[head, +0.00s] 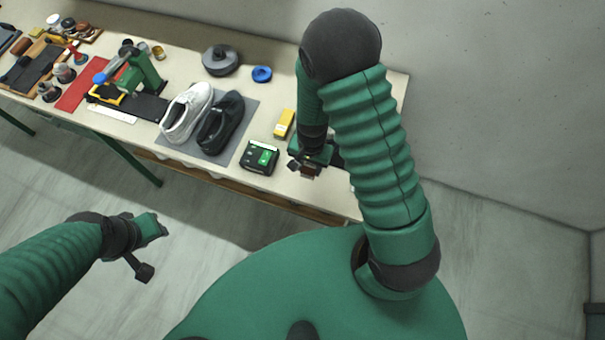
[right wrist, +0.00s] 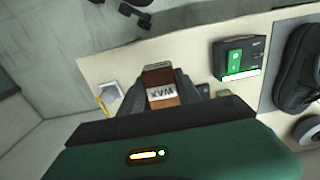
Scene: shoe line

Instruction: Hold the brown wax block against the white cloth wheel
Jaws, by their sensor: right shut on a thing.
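My right gripper (head: 306,172) is over the right end of the bench, near its front edge. It is shut on a brown wax block (right wrist: 160,85) labelled WAX, whose end sticks out between the dark fingers in the right wrist view. The block (head: 311,172) shows small in the head view. A small pale, roundish thing (right wrist: 110,93) with a yellow strip lies apart from the block; it may be the white cloth wheel, but I cannot tell. My left gripper (head: 150,245) hangs over the floor in front of the bench, its finger gap unclear.
A black box with a green panel (head: 261,157) stands left of the right gripper, with a yellow box (head: 284,123) behind. A white shoe (head: 187,112) and a black shoe (head: 221,122) sit on a grey mat.

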